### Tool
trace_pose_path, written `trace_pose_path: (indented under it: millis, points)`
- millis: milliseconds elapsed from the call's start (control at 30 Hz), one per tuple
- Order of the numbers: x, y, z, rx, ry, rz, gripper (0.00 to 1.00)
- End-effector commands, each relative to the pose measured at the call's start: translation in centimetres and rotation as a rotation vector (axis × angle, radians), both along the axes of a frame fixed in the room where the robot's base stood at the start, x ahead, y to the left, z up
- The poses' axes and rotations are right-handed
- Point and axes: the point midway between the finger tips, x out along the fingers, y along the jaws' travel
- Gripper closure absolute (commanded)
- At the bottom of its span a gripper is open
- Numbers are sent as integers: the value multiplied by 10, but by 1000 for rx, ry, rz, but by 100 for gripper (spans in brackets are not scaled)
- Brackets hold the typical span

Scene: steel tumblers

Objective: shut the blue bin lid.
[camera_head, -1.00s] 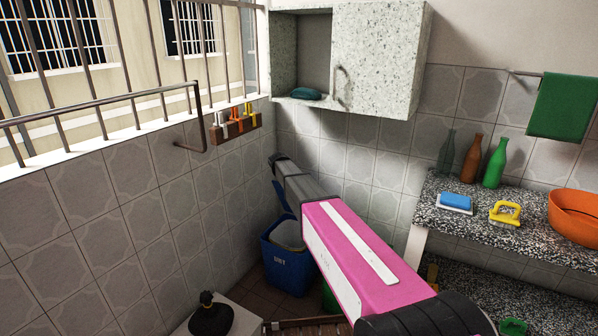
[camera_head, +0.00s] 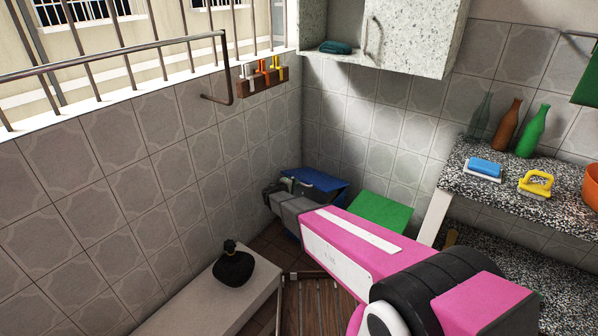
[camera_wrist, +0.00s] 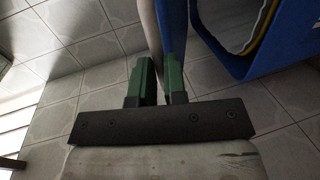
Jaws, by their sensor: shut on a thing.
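The blue bin lid (camera_head: 315,179) shows in the head view as a tilted blue panel just beyond my gripper (camera_head: 285,188). In the wrist view my gripper (camera_wrist: 160,78) is shut on the lid (camera_wrist: 175,30), a thin panel seen nearly edge-on between the green fingertips. The blue bin (camera_wrist: 214,50) is at the upper right of the wrist view, its mouth open with a pale liner inside. In the head view my arm hides most of the bin's body.
A green lid (camera_head: 381,221) lies right of the blue lid. A dark bottle (camera_head: 233,268) stands on a pale bench (camera_head: 205,300) at lower left. A speckled counter (camera_head: 510,195) with bottles is at right. Tiled walls close in the corner.

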Motion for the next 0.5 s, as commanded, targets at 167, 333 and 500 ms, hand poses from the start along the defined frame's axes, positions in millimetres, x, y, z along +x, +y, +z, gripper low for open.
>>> trace_pose_path:
  millis: [167, 333, 500]
  points:
    - [-9, 9, -43, -73, -94, -1, 100]
    - [-15, 13, -78, -134, -181, -3, 100]
    - [-19, 15, -106, -179, -246, -4, 100]
